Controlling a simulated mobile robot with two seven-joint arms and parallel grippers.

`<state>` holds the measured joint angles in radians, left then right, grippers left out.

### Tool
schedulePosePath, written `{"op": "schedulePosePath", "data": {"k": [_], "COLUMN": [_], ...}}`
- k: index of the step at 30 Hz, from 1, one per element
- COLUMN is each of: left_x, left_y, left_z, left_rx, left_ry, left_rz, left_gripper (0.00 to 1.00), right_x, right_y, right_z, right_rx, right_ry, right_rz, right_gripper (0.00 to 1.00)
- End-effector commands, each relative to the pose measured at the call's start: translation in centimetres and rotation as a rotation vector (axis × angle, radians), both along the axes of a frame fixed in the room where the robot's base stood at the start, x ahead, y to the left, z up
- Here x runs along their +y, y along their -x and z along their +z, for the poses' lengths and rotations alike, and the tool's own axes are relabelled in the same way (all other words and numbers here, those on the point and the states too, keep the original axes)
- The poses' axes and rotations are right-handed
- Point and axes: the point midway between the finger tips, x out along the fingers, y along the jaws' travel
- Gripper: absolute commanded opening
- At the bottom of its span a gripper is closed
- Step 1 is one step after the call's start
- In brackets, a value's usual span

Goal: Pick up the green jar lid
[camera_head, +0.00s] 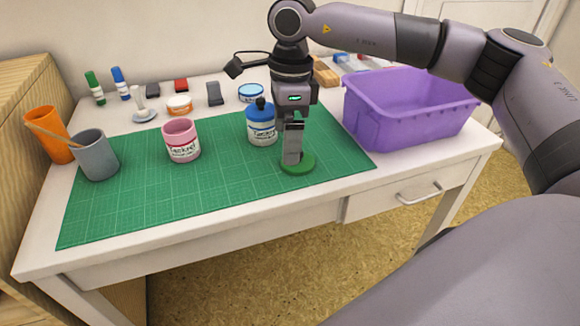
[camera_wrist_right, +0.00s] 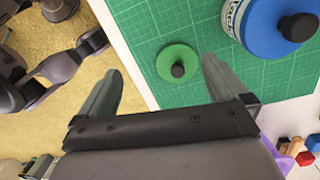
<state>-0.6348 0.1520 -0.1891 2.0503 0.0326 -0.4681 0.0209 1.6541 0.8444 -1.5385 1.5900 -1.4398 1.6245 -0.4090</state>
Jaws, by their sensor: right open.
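The green jar lid (camera_head: 305,165) lies flat on the green cutting mat (camera_head: 225,205), near the mat's right end. In the right wrist view the green jar lid (camera_wrist_right: 170,62) is a disc with a dark knob in its middle. My right gripper (camera_head: 293,160) points down over the lid and hides part of it in the head view. In the right wrist view my right gripper (camera_wrist_right: 155,85) is open and empty, with the lid showing beyond and between its fingers, closer to the right finger. My left gripper is not in view.
A blue-lidded jar (camera_head: 261,125) stands close behind my right gripper. A pink jar (camera_head: 181,140), grey cup (camera_head: 97,157) and orange cup (camera_head: 45,125) stand to the left. A purple bin (camera_head: 410,115) stands to the right. The mat's front is clear.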

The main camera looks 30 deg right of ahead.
Motion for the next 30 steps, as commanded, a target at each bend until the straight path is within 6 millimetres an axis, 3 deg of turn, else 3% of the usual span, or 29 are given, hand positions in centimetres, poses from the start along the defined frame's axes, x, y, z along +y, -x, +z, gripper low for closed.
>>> {"op": "schedulePosePath", "data": {"k": [3, 6, 21, 30], "left_x": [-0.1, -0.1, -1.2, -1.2], "left_y": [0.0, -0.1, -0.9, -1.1], "left_z": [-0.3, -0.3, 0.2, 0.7], "left_rx": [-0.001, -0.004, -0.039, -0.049], "left_ry": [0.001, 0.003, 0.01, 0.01], "left_rz": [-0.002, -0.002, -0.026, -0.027], "left_gripper": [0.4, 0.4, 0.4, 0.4], "right_x": [-2.1, -2.7, -3.0, -3.0], "right_y": [-0.3, -0.3, -0.5, -0.6], "right_z": [0.7, 0.4, -5.9, -6.2], "right_rx": [-0.019, -0.02, -0.018, -0.02], "right_ry": [0.067, 0.086, 0.083, 0.081], "right_rz": [-0.017, -0.021, -0.022, -0.021], "right_gripper": [1.0, 1.0, 1.0, 0.97]}}
